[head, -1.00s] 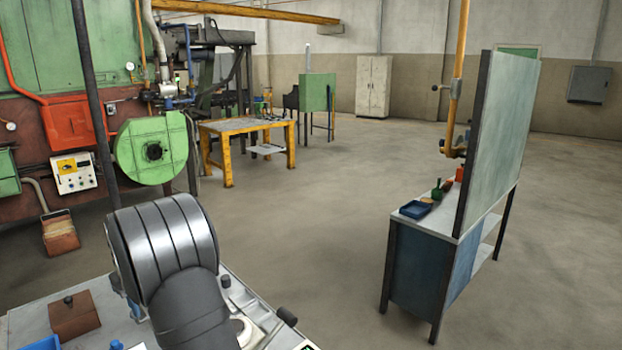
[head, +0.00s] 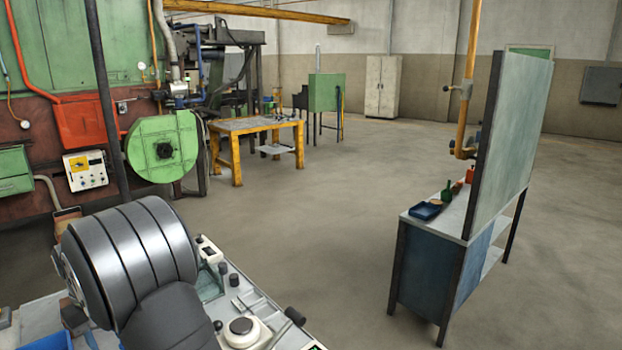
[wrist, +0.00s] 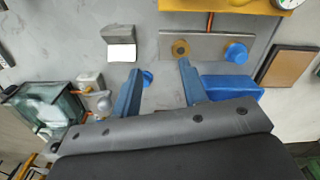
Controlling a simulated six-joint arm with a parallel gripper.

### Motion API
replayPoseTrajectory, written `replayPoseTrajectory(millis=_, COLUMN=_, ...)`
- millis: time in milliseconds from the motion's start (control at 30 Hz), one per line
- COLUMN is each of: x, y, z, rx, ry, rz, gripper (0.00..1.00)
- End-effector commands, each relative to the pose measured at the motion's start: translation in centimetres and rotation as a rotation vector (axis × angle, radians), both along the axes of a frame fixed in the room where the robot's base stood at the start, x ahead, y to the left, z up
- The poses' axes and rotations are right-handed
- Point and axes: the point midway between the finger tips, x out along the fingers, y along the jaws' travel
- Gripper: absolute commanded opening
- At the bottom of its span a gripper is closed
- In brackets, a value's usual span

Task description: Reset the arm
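A small blue round piece shows beside the left fingertip. The right fingertip overlaps the edge of a metal plate (wrist: 215,44) that carries a brass-coloured ring and a blue knob (wrist: 236,53). I cannot tell whether the fingertip touches it. In the head view a dark, banded part of my arm fills the lower left, and my gripper is out of sight there.
A worktop (head: 255,305) with small fittings lies under my arm. In the wrist view a blue box (wrist: 232,88) sits right of the fingers and a glass-sided case (wrist: 48,105) left. A panelled bench (head: 425,265) stands right; a yellow table (head: 240,128) stands farther back. Open floor lies between.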

Motion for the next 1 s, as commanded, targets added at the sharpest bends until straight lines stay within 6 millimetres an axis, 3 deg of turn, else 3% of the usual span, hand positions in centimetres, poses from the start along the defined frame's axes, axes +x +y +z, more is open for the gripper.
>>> replayPoseTrajectory(millis=200, x=-1.5, y=3.1, z=-2.6, rx=-0.003, ry=0.001, rz=0.001, gripper=0.40)
replayPoseTrajectory(millis=500, x=-1.6, y=3.5, z=-5.8, rx=0.000, ry=0.000, rz=0.000, gripper=0.40)
replayPoseTrajectory(millis=1000, x=-1.6, y=3.4, z=-6.2, rx=0.000, ry=0.000, rz=0.000, gripper=0.40)
